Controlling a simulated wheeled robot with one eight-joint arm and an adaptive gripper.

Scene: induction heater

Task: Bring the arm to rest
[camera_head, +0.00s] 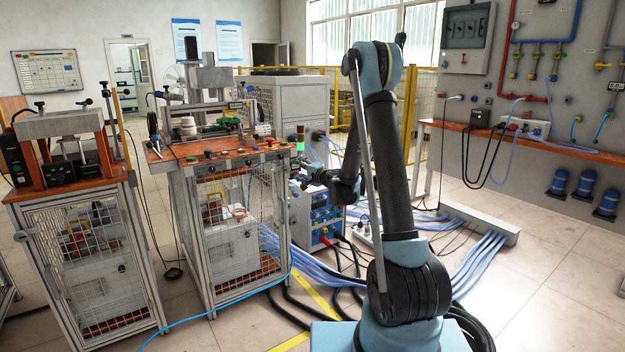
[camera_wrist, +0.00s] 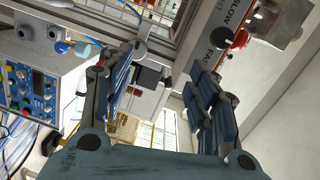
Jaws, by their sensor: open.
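My gripper (camera_head: 312,172) is close to the right front corner of the middle workbench (camera_head: 187,163), at about the height of its top. Nothing is between the fingers. Whether a finger touches the bench edge cannot be told.
A control panel (camera_wrist: 236,22) with a red button and SLOW and FAST labels is near the right finger. A blue instrument unit (camera_head: 318,217) stands below my gripper. Hoses and cables (camera_head: 490,255) cover the floor. A wall bench (camera_head: 560,148) is at right.

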